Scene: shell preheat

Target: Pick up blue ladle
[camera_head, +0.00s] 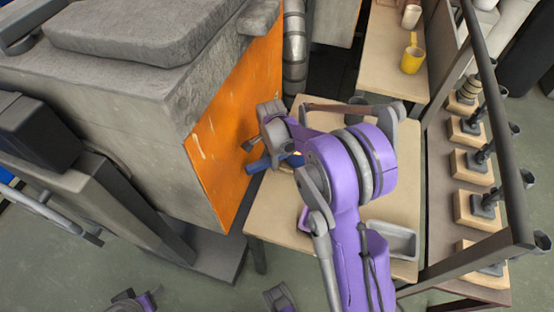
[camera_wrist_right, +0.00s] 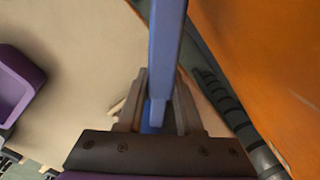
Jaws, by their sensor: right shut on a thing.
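The blue ladle (camera_head: 258,165) shows in the head view as a short blue piece beside the orange panel, above the left edge of the table. In the right wrist view, its long blue handle (camera_wrist_right: 167,45) runs up between the fingers to the top edge. My right gripper (camera_wrist_right: 158,115) is shut on the handle. In the head view my right gripper (camera_head: 268,160) is partly hidden by my purple arm. The ladle's bowl cannot be made out. My left gripper cannot be made out in either view.
The orange panel (camera_head: 235,115) of the grey furnace stands close left of the ladle. The light table (camera_head: 268,212) bears a grey tray (camera_head: 392,240) and a purple container (camera_wrist_right: 18,85). A rail (camera_head: 500,130) runs along the right.

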